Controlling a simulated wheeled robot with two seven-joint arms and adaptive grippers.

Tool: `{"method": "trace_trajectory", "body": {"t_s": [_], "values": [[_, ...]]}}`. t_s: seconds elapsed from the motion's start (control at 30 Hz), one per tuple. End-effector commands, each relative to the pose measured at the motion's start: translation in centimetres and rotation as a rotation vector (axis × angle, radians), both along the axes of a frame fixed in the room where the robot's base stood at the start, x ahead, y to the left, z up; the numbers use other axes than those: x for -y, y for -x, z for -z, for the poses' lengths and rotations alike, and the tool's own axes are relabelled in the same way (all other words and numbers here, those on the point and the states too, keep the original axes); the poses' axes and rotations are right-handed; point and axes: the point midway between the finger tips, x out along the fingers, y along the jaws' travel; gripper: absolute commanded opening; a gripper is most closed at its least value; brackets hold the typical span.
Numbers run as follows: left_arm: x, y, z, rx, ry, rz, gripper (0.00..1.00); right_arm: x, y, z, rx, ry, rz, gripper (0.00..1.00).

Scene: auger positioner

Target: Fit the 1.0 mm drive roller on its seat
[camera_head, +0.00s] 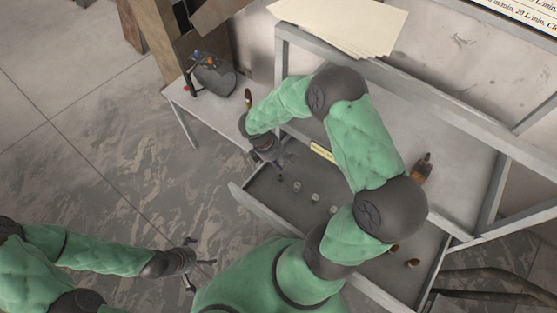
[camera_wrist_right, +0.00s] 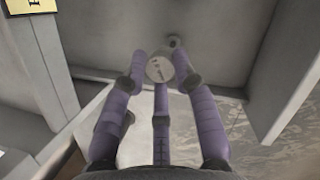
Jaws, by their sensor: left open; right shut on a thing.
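My right gripper (camera_head: 280,166) is over the left end of the open drawer. In the right wrist view its fingers (camera_wrist_right: 162,72) are closed around a small round pale disc, the roller (camera_wrist_right: 159,68), with a dark mark on its face. Just behind the roller is a small round grey piece (camera_wrist_right: 175,41); I cannot tell what it is. In the head view several small pale rollers (camera_head: 315,198) stand in a row in the drawer, right of my gripper. I cannot make out the roller's seat. My left gripper (camera_head: 192,263) is open and empty above the floor.
The drawer (camera_head: 262,212) is pulled out of a grey bench and bears a yellow label (camera_head: 322,152). A small table (camera_head: 188,101) at upper left holds a dark grey device (camera_head: 213,76) with red and blue parts. A brown bottle-like thing (camera_head: 424,167) stands on the bench.

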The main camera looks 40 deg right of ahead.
Motion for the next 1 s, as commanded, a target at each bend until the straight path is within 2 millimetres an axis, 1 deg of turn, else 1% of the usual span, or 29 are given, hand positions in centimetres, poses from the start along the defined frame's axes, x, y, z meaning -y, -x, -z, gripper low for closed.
{"method": "trace_trajectory", "body": {"t_s": [0.17, 1.0], "values": [[0.0, 0.0, -0.1, 0.0, 0.0, 0.0, 1.0, 0.0, 0.0, -0.2, 0.016, -0.002, -0.026, 0.0], [0.0, 0.0, 2.1, 0.0, 0.0, 0.0, 1.0, 0.0, 0.0, 2.6, 0.017, -0.002, -0.027, 0.0]]}}
